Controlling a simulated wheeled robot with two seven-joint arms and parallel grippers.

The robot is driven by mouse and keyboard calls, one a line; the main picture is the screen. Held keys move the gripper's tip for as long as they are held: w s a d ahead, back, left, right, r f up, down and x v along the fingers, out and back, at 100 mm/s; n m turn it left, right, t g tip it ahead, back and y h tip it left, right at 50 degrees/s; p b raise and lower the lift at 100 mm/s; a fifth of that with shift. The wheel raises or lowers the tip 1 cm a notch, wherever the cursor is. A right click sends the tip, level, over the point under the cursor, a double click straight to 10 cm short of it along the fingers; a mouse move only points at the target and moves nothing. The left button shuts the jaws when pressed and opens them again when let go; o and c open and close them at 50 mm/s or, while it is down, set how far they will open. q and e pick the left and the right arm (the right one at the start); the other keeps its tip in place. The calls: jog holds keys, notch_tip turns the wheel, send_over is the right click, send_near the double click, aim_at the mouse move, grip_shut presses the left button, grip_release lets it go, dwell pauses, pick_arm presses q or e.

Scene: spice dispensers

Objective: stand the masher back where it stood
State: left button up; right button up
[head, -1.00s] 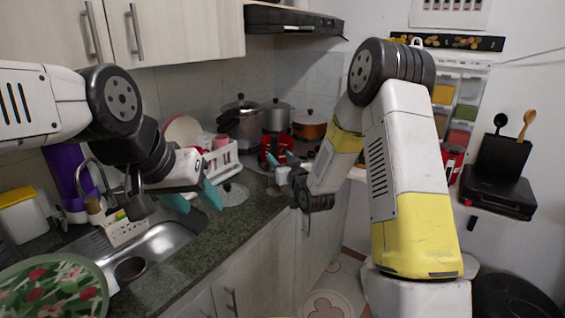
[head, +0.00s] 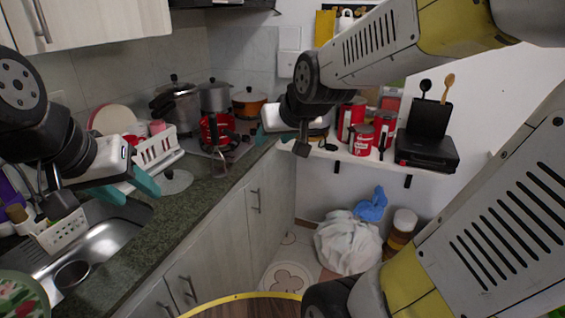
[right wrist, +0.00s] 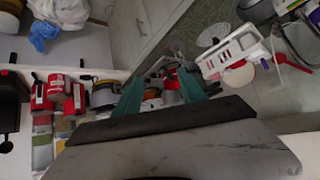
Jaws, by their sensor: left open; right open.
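I cannot pick out the masher with certainty. A thin wire-like shape (head: 221,160) stands before a red pot (head: 216,129) on the counter, too small to name. A dark spoon (head: 425,86) and a wooden spoon (head: 447,86) stand upright behind a black box on the wall shelf. My left gripper (head: 125,189) is open and empty over the counter by the sink. My right gripper (head: 274,137) is open between the counter end and the shelf. In the right wrist view its teal fingers (right wrist: 162,92) are apart, with nothing held between them.
A white rack (head: 157,152) and a glass lid (head: 174,181) sit on the counter (head: 150,225). Pots stand at the back. Red canisters (head: 361,140) and a black box (head: 427,150) crowd the wall shelf (head: 340,155). A white bag (head: 348,240) lies on the floor below.

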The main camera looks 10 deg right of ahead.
jog(key=s+d+g, duration=0.1)
jog(key=s+g, duration=0.2)
jog(key=s, duration=1.1)
jog(key=shift+f+m, duration=0.15)
jog(key=shift+m, duration=0.25)
